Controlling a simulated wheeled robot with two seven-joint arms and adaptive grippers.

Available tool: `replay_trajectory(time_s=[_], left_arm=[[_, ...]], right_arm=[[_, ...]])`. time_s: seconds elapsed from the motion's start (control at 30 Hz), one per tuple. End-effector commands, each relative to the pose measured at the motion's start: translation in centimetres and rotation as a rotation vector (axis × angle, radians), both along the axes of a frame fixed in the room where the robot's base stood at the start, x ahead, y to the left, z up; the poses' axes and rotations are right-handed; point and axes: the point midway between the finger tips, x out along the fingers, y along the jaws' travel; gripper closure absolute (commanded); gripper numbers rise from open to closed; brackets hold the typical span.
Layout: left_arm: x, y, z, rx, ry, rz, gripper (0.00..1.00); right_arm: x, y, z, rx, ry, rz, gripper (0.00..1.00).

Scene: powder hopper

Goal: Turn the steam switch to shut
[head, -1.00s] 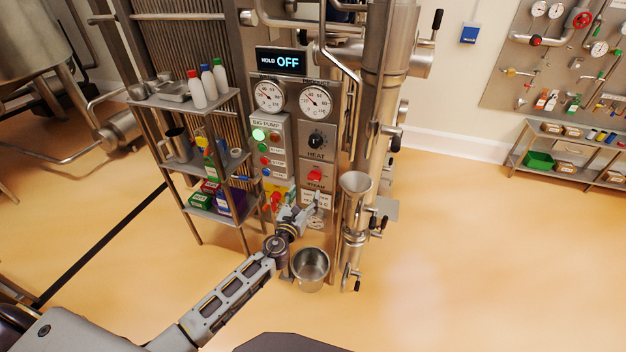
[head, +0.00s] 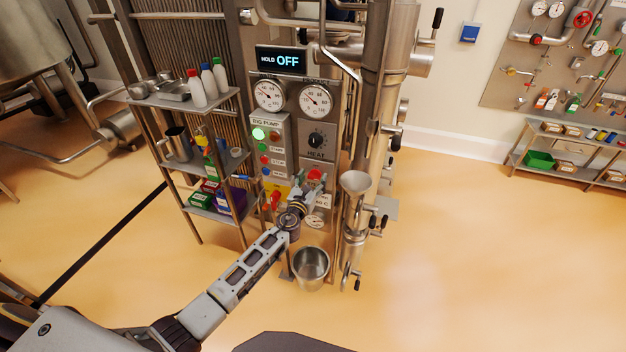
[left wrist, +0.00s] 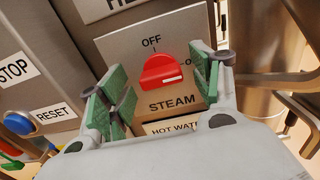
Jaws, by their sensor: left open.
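The steam switch is a red knob (left wrist: 162,73) on a steel plate marked STEAM in the left wrist view. Its white mark points right, toward the "O" label at the plate's right edge, and the OFF label stands above it. In the head view the red knob (head: 314,175) shows just above my left gripper (head: 307,190). My left gripper (left wrist: 160,92) is open, its green-padded fingers on either side of the knob in the picture. I cannot tell whether they touch it. My right gripper is out of view.
The HEAT dial (head: 316,139) sits above the steam switch. A button panel (head: 268,150) is at its left, with a blue RESET button (left wrist: 18,123). A metal funnel (head: 355,183) stands at the right, and a steel pot (head: 311,268) is below.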

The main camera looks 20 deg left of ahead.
Motion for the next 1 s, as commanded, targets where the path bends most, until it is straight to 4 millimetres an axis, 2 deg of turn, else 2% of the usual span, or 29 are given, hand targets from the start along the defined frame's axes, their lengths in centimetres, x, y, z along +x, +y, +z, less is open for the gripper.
replay_trajectory(time_s=[0.2, 0.5, 0.87, 1.0], left_arm=[[0.78, -0.06, 0.02, -0.001, 0.0, 0.0, 0.36], [0.83, -0.05, 0.0, -0.001, 0.001, 0.0, 0.36], [0.82, -0.04, -0.01, 0.0, 0.001, 0.0, 0.81], [0.81, -0.05, -0.02, -0.003, 0.001, 0.0, 0.81]], right_arm=[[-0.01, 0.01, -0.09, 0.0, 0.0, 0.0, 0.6], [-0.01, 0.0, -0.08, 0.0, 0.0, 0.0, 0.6], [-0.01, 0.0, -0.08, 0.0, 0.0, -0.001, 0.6], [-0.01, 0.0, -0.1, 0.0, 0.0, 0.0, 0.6]])
